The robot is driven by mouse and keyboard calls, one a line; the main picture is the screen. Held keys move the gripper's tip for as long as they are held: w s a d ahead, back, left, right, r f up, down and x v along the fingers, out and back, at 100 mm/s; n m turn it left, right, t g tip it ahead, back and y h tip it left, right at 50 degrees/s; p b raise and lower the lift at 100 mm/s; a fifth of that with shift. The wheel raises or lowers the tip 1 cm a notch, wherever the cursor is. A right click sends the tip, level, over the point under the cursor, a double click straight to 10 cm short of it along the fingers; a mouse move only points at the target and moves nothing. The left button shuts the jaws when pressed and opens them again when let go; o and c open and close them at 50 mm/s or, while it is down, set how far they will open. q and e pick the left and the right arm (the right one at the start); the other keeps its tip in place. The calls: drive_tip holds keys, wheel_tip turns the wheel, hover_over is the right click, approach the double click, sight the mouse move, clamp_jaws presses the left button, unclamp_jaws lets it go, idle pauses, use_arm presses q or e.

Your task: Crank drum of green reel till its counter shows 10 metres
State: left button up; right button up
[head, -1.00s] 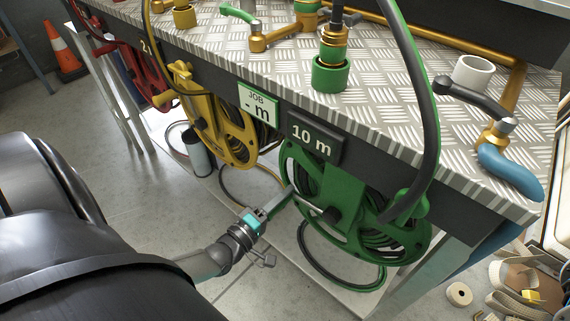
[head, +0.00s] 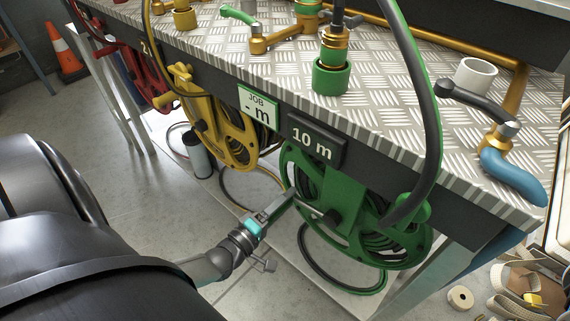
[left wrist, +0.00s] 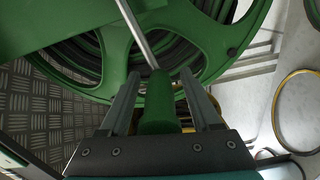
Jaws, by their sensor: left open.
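The green reel (head: 345,215) hangs under the front edge of the bench, with dark hose wound on its drum. Its counter (head: 312,144) above reads "10 m". My left gripper (head: 285,203) reaches the left side of the drum. In the left wrist view the green crank handle (left wrist: 157,110) stands between the two fingers of my open left gripper (left wrist: 160,76), with a gap showing on either side. A metal rod (left wrist: 138,35) runs from the handle's end across the drum (left wrist: 115,55). My right gripper is not in view.
A "JOB - m" sign (head: 258,106) is left of the counter. A yellow reel (head: 215,125) and a red reel (head: 145,80) hang further left. A grey cylinder (head: 197,155) stands near the yellow reel.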

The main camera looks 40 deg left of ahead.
use_arm(q)
drive_tip(key=shift+s, duration=0.4)
drive_tip(key=s+p, duration=0.1)
drive_tip(key=s, duration=0.3)
drive_tip(key=shift+s+a+p, duration=0.15)
drive_tip(key=shift+a+p, duration=0.05)
drive_tip(key=shift+p, duration=0.15)
drive_tip(key=s+p, duration=0.2)
drive_tip(key=s, duration=0.8)
drive_tip(key=shift+a, duration=0.4)
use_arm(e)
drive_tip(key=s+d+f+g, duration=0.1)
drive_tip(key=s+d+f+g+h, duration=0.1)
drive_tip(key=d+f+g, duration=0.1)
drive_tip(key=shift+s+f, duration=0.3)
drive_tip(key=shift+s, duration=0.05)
